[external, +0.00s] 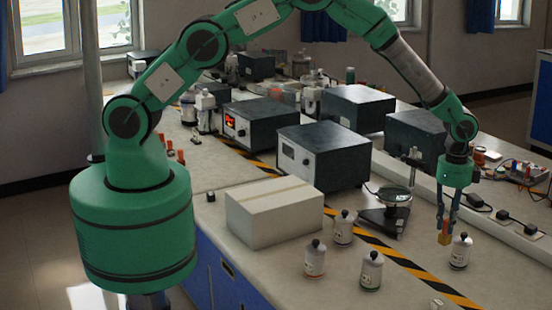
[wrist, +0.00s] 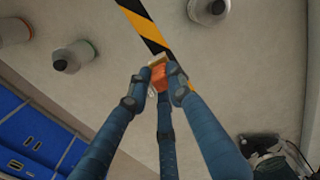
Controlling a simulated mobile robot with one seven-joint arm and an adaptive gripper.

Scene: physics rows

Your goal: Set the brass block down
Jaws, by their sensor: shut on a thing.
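The brass block (external: 444,239) is a small yellowish block in the external view, at the lower right over the bench. My gripper (external: 446,226) points down and is shut on it, with the block showing below the fingertips. In the wrist view the block (wrist: 158,74) shows a tan end and an orange face between my blue fingers (wrist: 159,86). The fingers hide part of its sides. I cannot tell exactly how high its underside is above the bench top (external: 410,282).
A black-capped white bottle (external: 459,253) stands close right of the block. Several similar bottles (external: 371,272) stand to the left. A yellow-black striped line (external: 400,262) crosses the bench. A stand with a round dish (external: 393,198) and a cardboard box (external: 275,214) are farther left.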

